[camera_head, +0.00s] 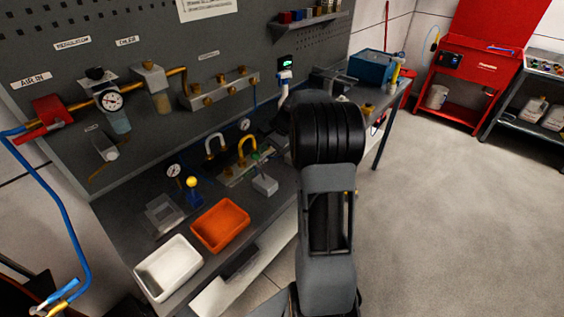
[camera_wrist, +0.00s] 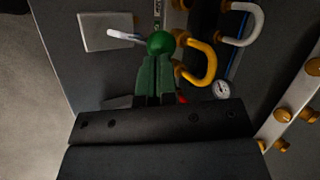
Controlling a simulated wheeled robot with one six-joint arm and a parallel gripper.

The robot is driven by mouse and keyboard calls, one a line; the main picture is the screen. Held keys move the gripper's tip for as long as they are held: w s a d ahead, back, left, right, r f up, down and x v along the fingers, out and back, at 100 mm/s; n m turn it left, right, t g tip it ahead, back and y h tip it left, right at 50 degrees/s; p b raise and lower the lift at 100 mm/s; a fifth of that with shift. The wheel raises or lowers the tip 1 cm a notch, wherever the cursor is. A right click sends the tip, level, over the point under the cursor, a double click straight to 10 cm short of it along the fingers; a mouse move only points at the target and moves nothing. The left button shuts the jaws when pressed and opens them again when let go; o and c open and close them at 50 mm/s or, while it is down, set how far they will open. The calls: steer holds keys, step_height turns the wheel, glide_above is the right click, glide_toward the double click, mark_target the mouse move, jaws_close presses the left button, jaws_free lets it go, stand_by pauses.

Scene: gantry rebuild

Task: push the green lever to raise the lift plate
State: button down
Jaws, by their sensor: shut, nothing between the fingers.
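The green lever shows in the wrist view as a round green knob (camera_wrist: 161,42) on a pale rod that runs left to a grey block (camera_wrist: 98,31). In the head view its small green knob (camera_head: 257,156) stands above the grey block (camera_head: 265,186) on the bench. My gripper (camera_wrist: 157,58) shows in the wrist view as two green fingers held together, with nothing between them. Their tips are right at the knob; I cannot tell whether they touch it. In the head view my arm hides the gripper. I cannot make out the lift plate for certain.
A yellow hooped handle (camera_wrist: 205,62) and a white one (camera_wrist: 243,22) stand close right of the knob in the wrist view. A gauge (camera_wrist: 221,90) is nearby. An orange tray (camera_head: 243,213) and a white tray (camera_head: 139,271) sit at the bench's front. Open floor lies right.

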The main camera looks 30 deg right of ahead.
steer(key=shift+w+a+f, duration=0.1)
steer(key=shift+w, duration=0.4)
stand_by(0.4)
steer(key=d+r+p, duration=0.1)
steer(key=d+r, duration=0.2)
steer(key=r, duration=0.3)
steer(key=d+r+p, duration=0.1)
steer(key=d+r, duration=0.2)
steer(key=r, duration=0.4)
steer(key=shift+s+r, duration=0.2)
steer(key=shift+s, duration=0.1)
